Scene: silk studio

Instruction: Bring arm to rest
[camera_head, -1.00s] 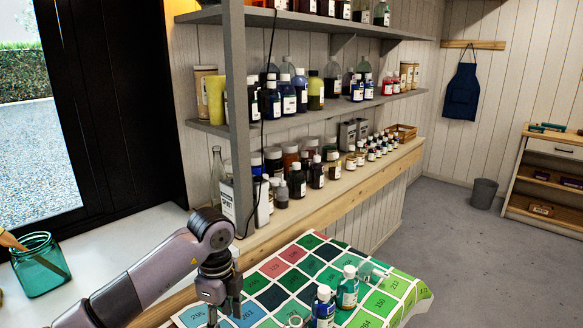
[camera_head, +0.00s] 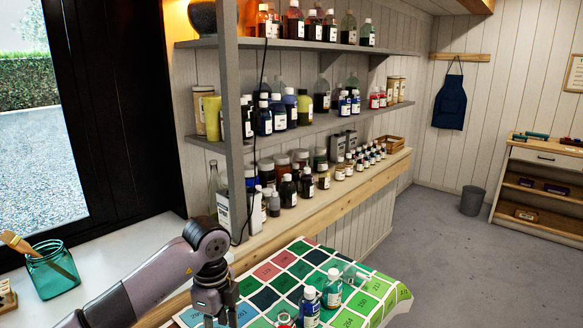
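My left arm (camera_head: 140,290) comes in from the lower left. Its gripper (camera_head: 219,319) points down over the near left part of a green, blue and red chart of numbered swatches (camera_head: 297,247). The two fingers stand apart with nothing seen between them; their tips are cut off by the bottom edge. My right arm and gripper are out of view.
Bottles stand on the chart right of the gripper: a blue one (camera_head: 309,309) and a green one (camera_head: 332,290). A teal jar with brushes (camera_head: 52,270) stands on the white counter. Shelves of bottles (camera_head: 300,123) line the wall. Grey floor (camera_head: 430,245) is clear at right.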

